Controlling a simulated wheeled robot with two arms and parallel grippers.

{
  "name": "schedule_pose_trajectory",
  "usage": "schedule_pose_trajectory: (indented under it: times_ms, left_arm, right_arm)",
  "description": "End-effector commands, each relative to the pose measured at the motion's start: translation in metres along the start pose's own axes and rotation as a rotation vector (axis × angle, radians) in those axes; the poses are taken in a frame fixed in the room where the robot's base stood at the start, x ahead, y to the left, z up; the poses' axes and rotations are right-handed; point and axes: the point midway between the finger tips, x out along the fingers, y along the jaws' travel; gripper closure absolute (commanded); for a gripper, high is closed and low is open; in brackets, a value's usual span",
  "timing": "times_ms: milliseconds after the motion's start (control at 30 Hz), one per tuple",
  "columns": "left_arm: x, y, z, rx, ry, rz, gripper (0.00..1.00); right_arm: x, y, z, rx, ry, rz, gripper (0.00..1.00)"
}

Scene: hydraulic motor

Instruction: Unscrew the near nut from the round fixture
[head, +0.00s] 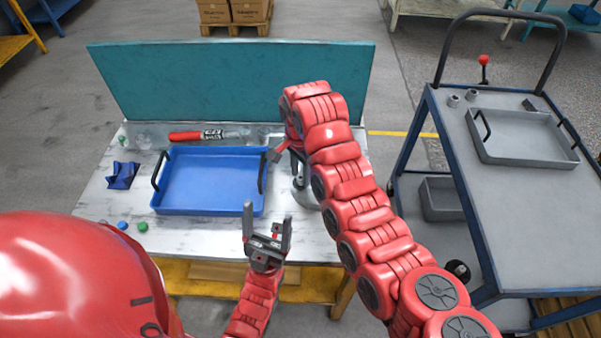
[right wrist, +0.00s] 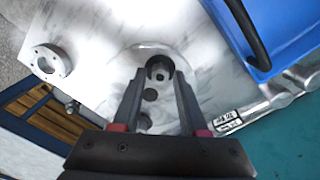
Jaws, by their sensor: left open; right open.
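The round fixture, a pale grey disc (right wrist: 130,72), lies on the table in the right wrist view, with dark round spots in a row on it. The near nut (right wrist: 158,68), a dark-holed grey ring, sits at its near side between the fingertips of my right gripper (right wrist: 156,74). The fingers are open around it; I cannot tell whether they touch it. In the head view my right gripper (head: 284,160) points down over the fixture (head: 303,196), which my arm partly hides. My left gripper (head: 267,222) is open and empty, above the table's front edge.
A blue tray (head: 208,209) stands left of the fixture, its handle close by. A red-handled tool (head: 190,135) lies behind it. A grey flange (right wrist: 50,62) stands beside the fixture. A teal panel (head: 230,85) closes the back. A cart (head: 520,210) stands at right.

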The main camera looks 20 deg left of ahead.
Motion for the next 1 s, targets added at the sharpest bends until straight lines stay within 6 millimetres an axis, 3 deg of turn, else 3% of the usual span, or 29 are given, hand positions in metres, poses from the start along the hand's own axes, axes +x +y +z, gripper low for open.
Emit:
schedule_pose_trajectory:
  times_ms: [67,433,1000]
  left_arm:
    - [0.003,0.0,0.0,0.0,0.0,0.0,0.22]
    - [0.014,-0.001,-0.002,0.0,0.0,0.0,0.22]
    - [0.015,-0.001,-0.003,0.0,0.0,0.0,0.22]
  right_arm:
    - [-0.001,0.0,0.0,0.04,0.0,0.0,0.57]
    - [-0.002,-0.001,0.0,0.62,0.001,-0.003,0.57]
    - [0.0,0.0,0.001,0.662,0.0,-0.001,0.57]
